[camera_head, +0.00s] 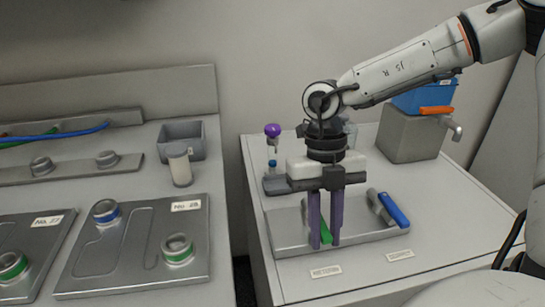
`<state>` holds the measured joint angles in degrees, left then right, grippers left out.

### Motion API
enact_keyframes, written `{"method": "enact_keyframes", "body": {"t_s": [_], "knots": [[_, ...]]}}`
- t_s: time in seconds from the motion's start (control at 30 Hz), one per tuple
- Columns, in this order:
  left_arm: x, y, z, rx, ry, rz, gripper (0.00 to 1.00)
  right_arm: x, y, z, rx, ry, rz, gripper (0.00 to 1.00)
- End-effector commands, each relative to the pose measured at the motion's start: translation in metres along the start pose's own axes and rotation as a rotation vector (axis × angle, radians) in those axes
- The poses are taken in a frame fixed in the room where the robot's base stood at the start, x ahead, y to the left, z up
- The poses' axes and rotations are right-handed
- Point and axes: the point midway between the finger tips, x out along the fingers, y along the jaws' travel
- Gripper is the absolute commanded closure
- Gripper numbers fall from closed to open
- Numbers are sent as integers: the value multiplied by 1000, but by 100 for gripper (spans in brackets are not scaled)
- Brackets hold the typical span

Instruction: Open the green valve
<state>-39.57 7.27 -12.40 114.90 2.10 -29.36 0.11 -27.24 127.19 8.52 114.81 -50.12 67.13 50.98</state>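The green valve (325,232) is a green lever on a grey metal plate (287,240) on the right-hand bench. My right gripper (325,240) points straight down over it, with one purple finger on each side of the green lever. The gap between the fingers is narrow, about as wide as the lever. I cannot tell whether they touch it. The fingers and gripper body hide part of the valve. A blue valve lever (394,210) sits to the right on the same plate, slanted. My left gripper is not in view.
A grey box with a tap (405,138) and a blue bin (425,98) stand behind right. A purple-topped item (272,131) stands behind left. The left bench holds a cup (179,166), an open grey box (180,134) and plates with ringed ports (177,247). A gap separates the benches.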

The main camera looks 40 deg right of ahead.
Motion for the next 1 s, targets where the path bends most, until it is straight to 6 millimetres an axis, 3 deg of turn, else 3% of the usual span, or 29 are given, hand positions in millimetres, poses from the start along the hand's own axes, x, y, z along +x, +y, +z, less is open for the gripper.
{"method": "enact_keyframes", "body": {"t_s": [0.03,0.1,0.43,1.0], "knots": [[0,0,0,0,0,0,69,0,-1,0,1,2,-4,82],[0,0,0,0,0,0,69,0,-1,0,1,2,-4,73],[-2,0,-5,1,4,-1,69,-5,-1,0,1,0,-2,73],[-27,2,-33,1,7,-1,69,-73,-4,0,1,-1,-2,73]]}}
